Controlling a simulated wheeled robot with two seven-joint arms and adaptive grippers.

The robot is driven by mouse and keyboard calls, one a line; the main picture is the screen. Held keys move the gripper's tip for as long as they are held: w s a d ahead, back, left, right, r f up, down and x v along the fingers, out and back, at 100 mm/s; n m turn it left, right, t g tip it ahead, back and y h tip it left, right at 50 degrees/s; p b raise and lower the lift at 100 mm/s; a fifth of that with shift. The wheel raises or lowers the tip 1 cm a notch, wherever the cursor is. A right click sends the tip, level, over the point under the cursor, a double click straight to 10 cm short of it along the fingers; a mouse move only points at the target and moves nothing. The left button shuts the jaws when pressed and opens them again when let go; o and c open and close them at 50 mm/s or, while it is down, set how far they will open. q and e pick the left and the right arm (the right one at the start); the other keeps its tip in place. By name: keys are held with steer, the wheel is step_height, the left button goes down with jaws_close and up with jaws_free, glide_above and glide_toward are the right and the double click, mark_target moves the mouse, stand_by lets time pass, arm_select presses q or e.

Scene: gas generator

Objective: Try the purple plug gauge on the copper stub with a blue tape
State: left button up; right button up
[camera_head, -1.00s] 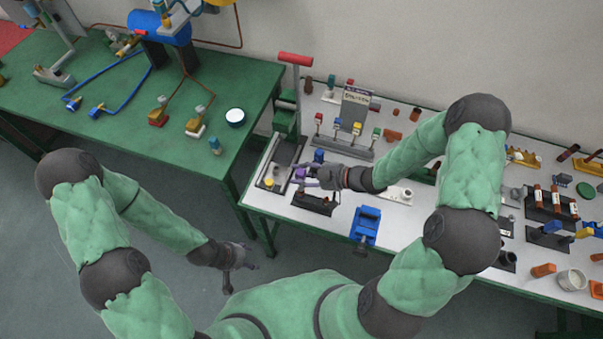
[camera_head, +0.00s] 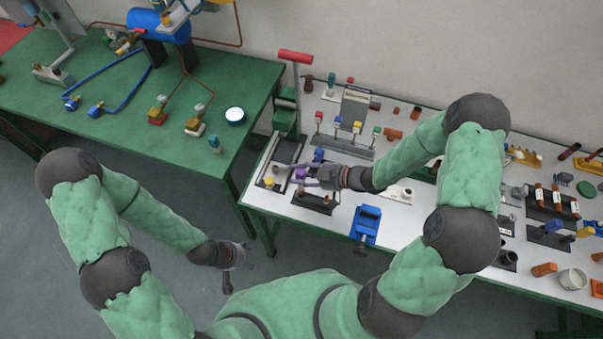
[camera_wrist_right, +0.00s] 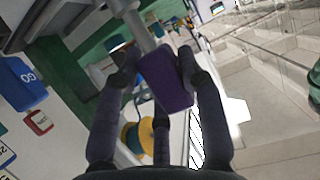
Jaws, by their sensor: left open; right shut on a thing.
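The purple plug gauge (camera_head: 300,173) is between the fingers of my right gripper (camera_head: 308,176), over the left end of the white-topped bench. In the right wrist view my right gripper (camera_wrist_right: 155,75) is shut on the purple handle (camera_wrist_right: 166,82), and the grey plug end (camera_wrist_right: 130,15) points away from me. In the head view this grey end points left. My left gripper (camera_head: 242,268) is open and empty, low in front of the benches. Several copper-coloured stubs lie on the bench, one at the back (camera_head: 397,135). I cannot make out a blue tape on any.
A blue vise (camera_head: 366,223) stands at the bench's front edge. A lever press with a red handle (camera_head: 295,57) is at the left end. A rack with coloured-topped gauges (camera_head: 340,142) is behind my gripper. A dark rack (camera_head: 550,205) holds labelled tubes at right.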

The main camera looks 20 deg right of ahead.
mark_target(301, 169)
steer(key=shift+r+p, duration=0.45)
steer(key=shift+r, duration=0.1)
step_height(301, 169, up, 4)
steer(key=p, duration=0.3)
steer(key=shift+p, duration=0.3)
steer(key=shift+w+f, duration=0.1)
